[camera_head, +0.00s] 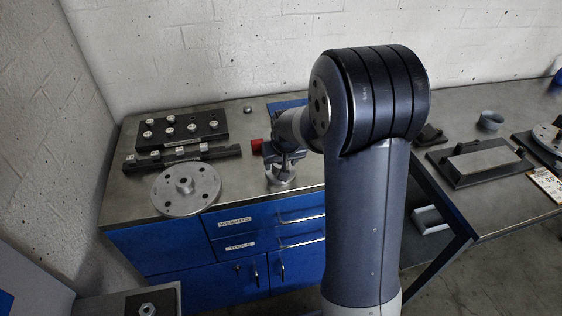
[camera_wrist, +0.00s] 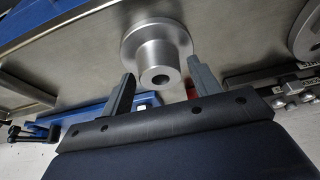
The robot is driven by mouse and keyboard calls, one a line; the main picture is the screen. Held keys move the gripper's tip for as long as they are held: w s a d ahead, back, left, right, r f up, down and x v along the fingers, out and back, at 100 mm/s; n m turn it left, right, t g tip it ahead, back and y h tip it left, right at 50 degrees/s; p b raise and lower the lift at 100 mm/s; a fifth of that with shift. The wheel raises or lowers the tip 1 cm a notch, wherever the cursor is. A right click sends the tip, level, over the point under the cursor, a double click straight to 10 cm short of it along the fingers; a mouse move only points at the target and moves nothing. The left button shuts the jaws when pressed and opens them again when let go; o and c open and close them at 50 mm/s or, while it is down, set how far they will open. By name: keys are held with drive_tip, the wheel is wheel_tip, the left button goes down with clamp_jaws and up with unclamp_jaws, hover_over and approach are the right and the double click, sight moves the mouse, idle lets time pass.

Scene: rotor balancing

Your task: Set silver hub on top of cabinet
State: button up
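The silver hub (camera_head: 281,179) has a wide round flange with a narrower bored cylinder on it. It stands upright on the steel top of the blue cabinet (camera_head: 245,196), near the front edge. In the wrist view the hub (camera_wrist: 160,48) shows its bored end towards the camera. My gripper (camera_head: 285,158) is over the hub in the head view. In the wrist view my gripper (camera_wrist: 160,72) is open, with one finger on each side of the hub's cylinder and a small gap showing at each side. The arm hides part of the cabinet top.
On the cabinet are a silver disc (camera_head: 185,189), a black block with several weights (camera_head: 180,130), a dark rail (camera_head: 150,161), a small red block (camera_head: 256,146) and a blue item (camera_head: 288,105).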

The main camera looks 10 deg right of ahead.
drive_tip(key=shift+r, duration=0.4)
drive_tip(key=v, duration=1.1)
drive_tip(key=shift+s+r, duration=0.2)
drive_tip(key=shift+s, duration=0.05)
